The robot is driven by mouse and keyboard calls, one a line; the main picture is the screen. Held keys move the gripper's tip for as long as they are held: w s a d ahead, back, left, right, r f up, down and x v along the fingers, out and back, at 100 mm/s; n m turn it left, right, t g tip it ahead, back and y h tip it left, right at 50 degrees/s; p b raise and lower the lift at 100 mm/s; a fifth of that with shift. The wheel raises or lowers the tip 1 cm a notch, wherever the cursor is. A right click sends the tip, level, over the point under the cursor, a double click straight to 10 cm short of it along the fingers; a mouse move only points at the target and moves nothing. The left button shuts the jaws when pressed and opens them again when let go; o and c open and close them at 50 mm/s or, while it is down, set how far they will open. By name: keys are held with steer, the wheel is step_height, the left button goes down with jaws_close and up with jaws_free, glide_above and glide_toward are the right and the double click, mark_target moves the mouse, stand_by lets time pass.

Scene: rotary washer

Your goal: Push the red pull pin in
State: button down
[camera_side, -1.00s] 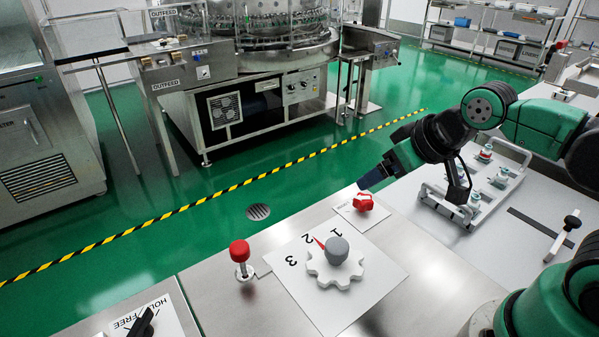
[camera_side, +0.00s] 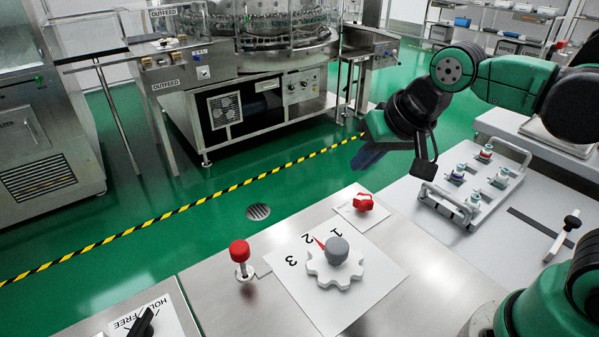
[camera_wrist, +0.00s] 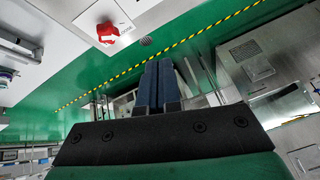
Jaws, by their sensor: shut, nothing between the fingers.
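The red pull pin (camera_side: 240,251) stands upright on the steel worktop in the side view, left of the white numbered plate. Its red cap sits above a base, with a length of bare shaft showing between them. My gripper (camera_side: 366,157) is in the air behind and right of the pin, above and beyond the worktop's far edge, touching nothing. In the wrist view my gripper's two blue fingers (camera_wrist: 158,68) lie together, shut and empty. The pin does not show in the wrist view.
A grey knob on a gear-shaped dial (camera_side: 337,262) stands right of the pin. A red valve handle (camera_side: 363,202) sits behind it, also in the wrist view (camera_wrist: 107,32). A black HOLD/FREE switch (camera_side: 142,324) is front left. A handled tray (camera_side: 465,187) stands at right.

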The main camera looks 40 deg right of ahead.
steer(key=w+a+r+m+g, duration=0.3)
steer(key=a+r+m, duration=0.1)
steer(key=a+m, duration=0.45)
steer(key=m+g, duration=0.2)
steer(key=m, duration=0.4)
glide_toward(242, 248)
steer(key=f, duration=0.6)
steer(key=shift+w+a+f, duration=0.25)
steer(key=shift+w+f, duration=0.15)
steer(key=shift+f, duration=0.2)
steer(key=shift+f, duration=1.2)
